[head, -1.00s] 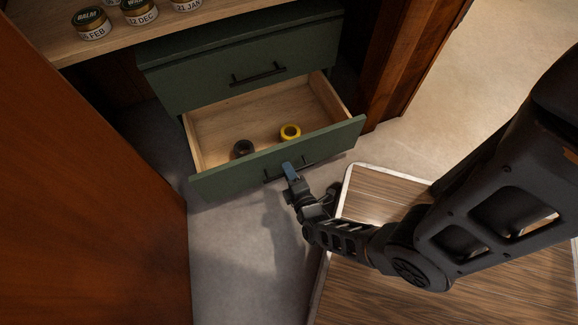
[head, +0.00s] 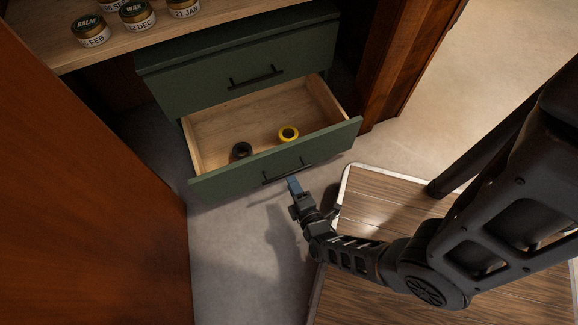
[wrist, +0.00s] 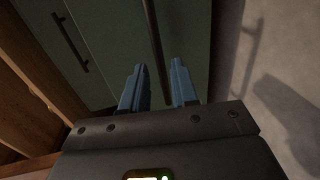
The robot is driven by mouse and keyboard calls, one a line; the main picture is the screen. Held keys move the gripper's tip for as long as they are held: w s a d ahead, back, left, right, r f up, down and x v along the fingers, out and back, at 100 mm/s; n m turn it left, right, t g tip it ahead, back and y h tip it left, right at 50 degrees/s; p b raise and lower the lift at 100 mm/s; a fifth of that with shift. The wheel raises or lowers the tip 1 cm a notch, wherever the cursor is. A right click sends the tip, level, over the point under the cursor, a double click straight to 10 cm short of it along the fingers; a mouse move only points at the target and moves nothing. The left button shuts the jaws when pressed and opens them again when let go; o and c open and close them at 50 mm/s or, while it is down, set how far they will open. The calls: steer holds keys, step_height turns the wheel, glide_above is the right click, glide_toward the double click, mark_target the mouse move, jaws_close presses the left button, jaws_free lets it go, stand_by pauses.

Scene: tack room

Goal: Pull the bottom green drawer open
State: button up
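The bottom green drawer (head: 225,182) stands pulled well out of its cabinet, its pale wooden inside showing.
The upper green drawer (head: 235,75) is shut. Labelled jars (head: 138,14) stand on the wooden top above. A reddish wooden panel (head: 85,190) is at the left, and a wood-plank platform with a pale edge (head: 385,210) lies at the right. Grey floor (head: 235,250) is clear before the drawer.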

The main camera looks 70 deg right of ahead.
steer(key=shift+v, duration=1.3)
steer(key=shift+a, duration=0.1)
steer(key=s+a+r+m+t+y, duration=0.2)
steer(key=s+a+r+m+y, duration=0.15)
steer(key=a+r, duration=0.45)
steer(key=s+a+r+m+t+y, duration=0.2)
steer(key=a+r+y, duration=0.15)
steer(key=r, duration=0.95)
step_height(320, 180, up, 52)
steer(key=s+m+y+p, duration=0.1)
steer(key=y+p, duration=0.4)
steer(key=p, duration=2.6)
steer(key=shift+s+r+m, duration=0.15)
steer(key=shift+s+m, duration=0.25)
steer(key=shift+m, duration=0.45)
steer(key=shift+s+d, duration=0.1)
